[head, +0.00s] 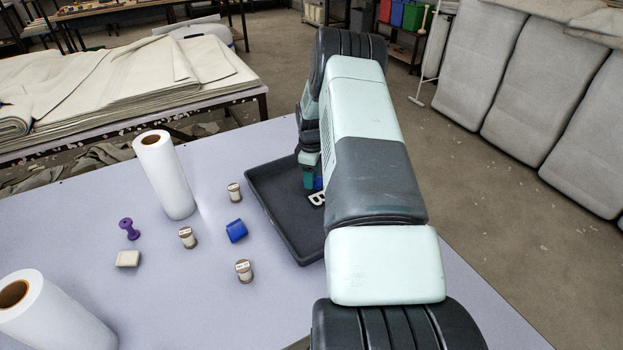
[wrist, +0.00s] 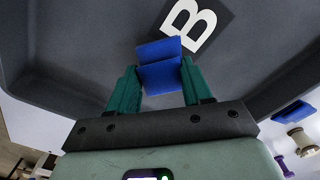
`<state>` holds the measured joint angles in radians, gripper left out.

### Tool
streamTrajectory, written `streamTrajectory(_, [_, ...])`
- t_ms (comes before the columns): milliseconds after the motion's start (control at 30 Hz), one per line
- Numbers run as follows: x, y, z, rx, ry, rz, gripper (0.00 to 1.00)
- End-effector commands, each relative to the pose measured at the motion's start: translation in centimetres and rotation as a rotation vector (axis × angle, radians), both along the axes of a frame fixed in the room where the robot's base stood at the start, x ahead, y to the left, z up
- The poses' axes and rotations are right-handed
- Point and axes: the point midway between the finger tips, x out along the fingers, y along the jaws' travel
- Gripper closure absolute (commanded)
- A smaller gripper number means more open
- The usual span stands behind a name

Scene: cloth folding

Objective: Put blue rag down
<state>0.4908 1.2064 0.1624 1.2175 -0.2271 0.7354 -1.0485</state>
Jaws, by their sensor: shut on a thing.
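The blue rag (wrist: 158,75) is a small folded piece between the teal fingers of my gripper (wrist: 158,88) in the wrist view. My gripper is shut on it, over the dark grey tray (head: 268,210). A white letter B on a dark patch (wrist: 205,22) lies on the tray floor, just beyond the rag. In the head view my arm hides most of the tray's right side, and only a sliver of the rag (head: 318,183) shows. I cannot tell whether the rag touches the tray floor.
Left of the tray, a second blue piece (head: 236,231), several thread spools (head: 188,237), a purple spool (head: 129,228) and a cream block (head: 128,259) lie on the table (head: 160,315). Two tall white rolls (head: 165,178) stand there. The table's front middle is clear.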

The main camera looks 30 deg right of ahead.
Motion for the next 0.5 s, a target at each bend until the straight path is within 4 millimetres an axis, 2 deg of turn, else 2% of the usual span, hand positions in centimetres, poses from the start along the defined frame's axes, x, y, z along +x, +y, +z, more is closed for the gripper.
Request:
streamTrajectory(100, [0.01,0.02,-1.38,0.0,0.0,0.0,0.78])
streamTrajectory(433, [0.01,0.01,-1.66,0.0,0.0,0.0,0.78])
streamTrajectory(467, [0.01,0.01,-1.7,-0.001,-0.001,0.0,0.49])
streamTrajectory(500, [0.01,0.0,-1.65,-0.001,-0.001,0.0,0.43])
